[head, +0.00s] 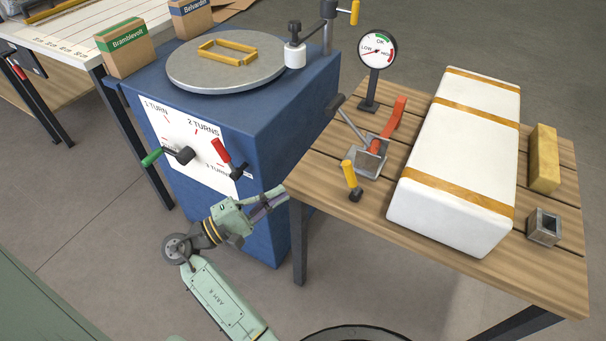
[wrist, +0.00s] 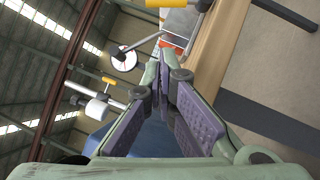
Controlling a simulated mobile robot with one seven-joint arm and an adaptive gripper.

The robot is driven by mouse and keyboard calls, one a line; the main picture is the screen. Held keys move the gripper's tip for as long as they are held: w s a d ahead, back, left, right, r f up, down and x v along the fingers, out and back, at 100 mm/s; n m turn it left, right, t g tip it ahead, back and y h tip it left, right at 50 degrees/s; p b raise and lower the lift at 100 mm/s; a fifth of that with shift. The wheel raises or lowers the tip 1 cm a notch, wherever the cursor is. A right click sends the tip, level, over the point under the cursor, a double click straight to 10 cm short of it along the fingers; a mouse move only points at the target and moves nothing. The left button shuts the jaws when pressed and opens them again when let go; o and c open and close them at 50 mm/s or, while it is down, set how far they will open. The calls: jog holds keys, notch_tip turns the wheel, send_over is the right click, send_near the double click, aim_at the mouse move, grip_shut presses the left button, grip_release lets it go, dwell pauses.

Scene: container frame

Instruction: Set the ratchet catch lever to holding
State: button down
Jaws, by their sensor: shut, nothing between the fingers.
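A metal strap tensioner (head: 365,160) stands on the wooden table's left side, with a raised orange-red lever (head: 396,122) and a grey-black handle (head: 345,115). A short yellow-handled lever (head: 349,174) stands beside it at the near edge. No label shows which lever is the ratchet catch, and I cannot read its setting. My gripper (head: 279,193) is left of the table's near-left corner, in front of the blue cabinet, apart from the levers. In the wrist view, its purple-padded fingers (wrist: 160,84) are shut and empty. The tensioner's orange-red part (wrist: 172,41) shows beyond them.
A white strapped package (head: 455,160) fills the middle of the table (head: 328,180). A gauge (head: 377,50) stands behind the tensioner. The blue cabinet (head: 270,140) carries a turntable (head: 225,70), a turns dial and a red-handled lever (head: 222,152). Open floor lies in front.

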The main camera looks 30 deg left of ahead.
aim_at(351, 179)
jog(key=p+x, duration=0.2)
jog(key=x, duration=0.6)
jog(key=shift+w+d+r, duration=0.15)
jog(key=shift+w+d, duration=0.05)
jog(key=shift+w, duration=0.05)
jog(key=d, duration=0.1)
jog(key=w+d+r+p, duration=0.1)
jog(key=d, duration=0.1)
jog(key=shift+r+p, duration=0.1)
jog(key=shift+p, duration=0.2)
jog(key=shift+w+d+r, duration=0.1)
jog(key=shift+w+d, duration=0.05)
jog(key=shift+d, duration=0.35)
jog(key=shift+w, duration=0.1)
